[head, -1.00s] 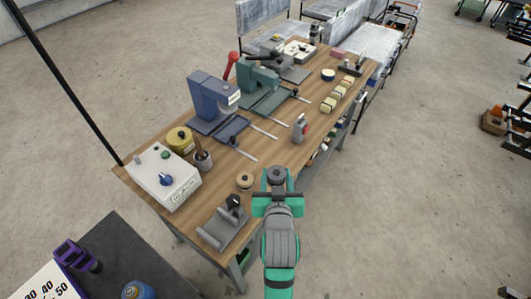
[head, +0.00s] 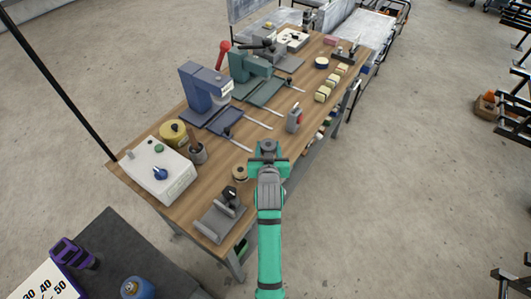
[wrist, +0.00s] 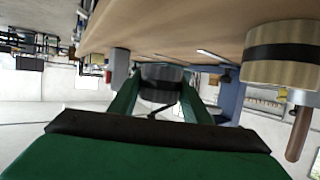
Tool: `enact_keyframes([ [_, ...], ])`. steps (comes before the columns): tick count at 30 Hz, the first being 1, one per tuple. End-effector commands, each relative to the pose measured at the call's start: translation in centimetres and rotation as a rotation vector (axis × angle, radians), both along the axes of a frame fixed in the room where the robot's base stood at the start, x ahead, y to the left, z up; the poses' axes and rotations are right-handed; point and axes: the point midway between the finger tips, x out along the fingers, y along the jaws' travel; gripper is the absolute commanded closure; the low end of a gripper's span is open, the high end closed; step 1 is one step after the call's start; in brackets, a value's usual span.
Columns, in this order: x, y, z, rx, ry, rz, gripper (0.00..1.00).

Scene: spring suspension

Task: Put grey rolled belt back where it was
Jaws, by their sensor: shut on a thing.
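The grey rolled belt (head: 268,146) is a dark grey roll at the end of my arm in the head view. My gripper (head: 268,160) is shut on it by the workbench's right long edge. In the wrist view, the grey rolled belt (wrist: 162,78) sits between the two green fingers of my gripper (wrist: 158,100), its far side hidden. A similar beige rolled belt with a dark band (head: 240,174) stands on the bench just left of my gripper. It looks large at the right of the wrist view (wrist: 285,58).
The wooden workbench (head: 262,133) carries a grey clamp fixture (head: 218,222), a white control box (head: 160,172), a tool cup (head: 197,153), blue and green presses (head: 205,88), a small grey-red device (head: 294,118) and several yellowish blocks (head: 325,92).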

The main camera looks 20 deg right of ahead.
Motion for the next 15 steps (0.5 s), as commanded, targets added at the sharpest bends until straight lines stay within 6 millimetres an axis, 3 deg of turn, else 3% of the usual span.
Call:
enact_keyframes([
  [5, 0.8, 0.3, -1.0, 0.000, 0.002, 0.008, 0.83],
  [11, 0.8, 0.7, -3.7, 0.000, 0.003, 0.012, 0.83],
  [15, 0.8, 0.7, -3.8, -0.001, -0.001, 0.013, 0.83],
])
